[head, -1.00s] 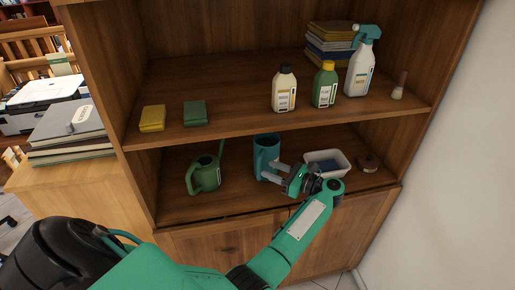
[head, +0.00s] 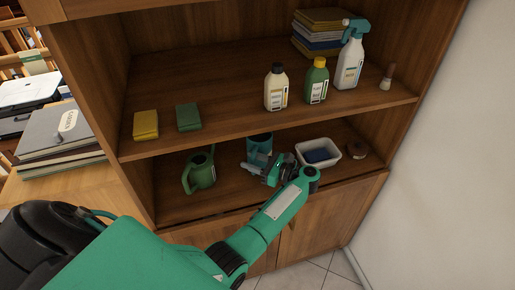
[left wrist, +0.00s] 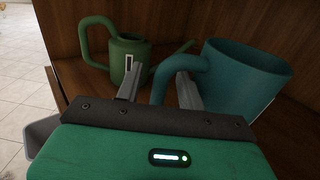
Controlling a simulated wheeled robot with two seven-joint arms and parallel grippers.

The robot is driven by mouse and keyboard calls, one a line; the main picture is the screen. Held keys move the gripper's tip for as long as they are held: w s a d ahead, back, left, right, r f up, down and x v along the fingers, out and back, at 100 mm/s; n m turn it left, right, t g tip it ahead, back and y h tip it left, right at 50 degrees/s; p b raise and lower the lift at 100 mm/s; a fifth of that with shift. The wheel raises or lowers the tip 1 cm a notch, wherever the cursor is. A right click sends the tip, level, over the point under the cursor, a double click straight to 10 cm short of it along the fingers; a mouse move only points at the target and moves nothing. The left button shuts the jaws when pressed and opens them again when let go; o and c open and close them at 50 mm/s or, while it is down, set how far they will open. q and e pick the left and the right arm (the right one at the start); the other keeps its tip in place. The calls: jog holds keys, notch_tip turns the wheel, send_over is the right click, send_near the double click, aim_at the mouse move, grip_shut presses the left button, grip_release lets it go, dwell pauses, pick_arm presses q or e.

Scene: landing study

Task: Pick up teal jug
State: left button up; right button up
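The teal jug (head: 260,141) stands upright on the lower shelf, its lower part partly hidden by my left gripper (head: 257,163). In the left wrist view the jug (left wrist: 247,78) is at the right, with its handle toward the picture's middle. My left gripper (left wrist: 158,88) is open there. The handle's outer bar shows between the two fingers, and the right finger shows in the handle's loop. I cannot tell whether either finger touches it. My right gripper is not in view.
A green watering can (head: 200,171) stands left of the jug, and it is close to the left finger in the wrist view. The upper shelf (head: 225,98) with bottles overhangs.

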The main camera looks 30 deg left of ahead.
pick_arm(q)
grip_shut()
dwell(0.6)
jog(key=shift+r, duration=0.1)
dwell(0.6)
